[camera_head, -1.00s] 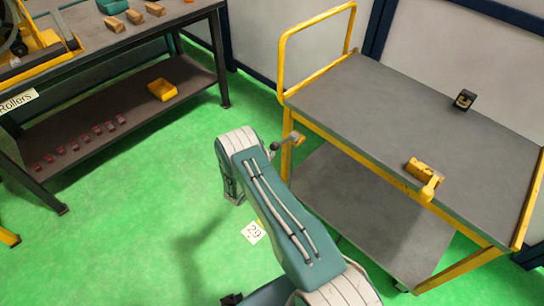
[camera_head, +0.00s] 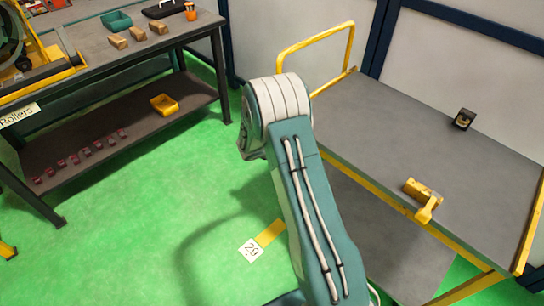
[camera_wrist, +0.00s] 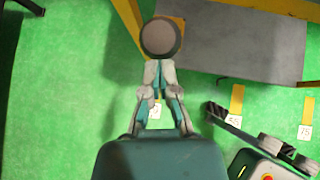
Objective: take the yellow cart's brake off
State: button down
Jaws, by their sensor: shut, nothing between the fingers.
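The yellow cart (camera_head: 440,150) with its grey top stands at the right in the head view. A round grey knob (camera_wrist: 160,38), seen end-on, is in the wrist view, in front of the yellow cart frame (camera_wrist: 130,18); it looks like the end of the brake lever. My gripper (camera_wrist: 158,66) is shut and empty, its tips just below the knob in the picture. I cannot tell whether they touch it. In the head view my arm hides the lever and the gripper.
A yellow block with a handle (camera_head: 422,196) and a small black object (camera_head: 463,118) lie on the cart top. A dark workbench (camera_head: 150,30) with a lower shelf (camera_head: 120,140) stands at the left. Green floor (camera_head: 130,230) between them is clear, with a 29 marker (camera_head: 250,250).

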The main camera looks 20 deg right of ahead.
jog(key=shift+y, duration=0.3)
jog(key=shift+w+d+r, duration=0.2)
jog(key=shift+d+r, duration=0.1)
jog(key=shift+d, duration=0.3)
jog(key=shift+w+d+r, duration=0.25)
jog(key=shift+d+r, duration=0.1)
jog(key=shift+d, duration=0.3)
jog(key=shift+w+d+r, duration=0.2)
jog(key=shift+d+r, duration=0.1)
jog(key=shift+d, duration=0.3)
jog(key=shift+d, duration=0.1)
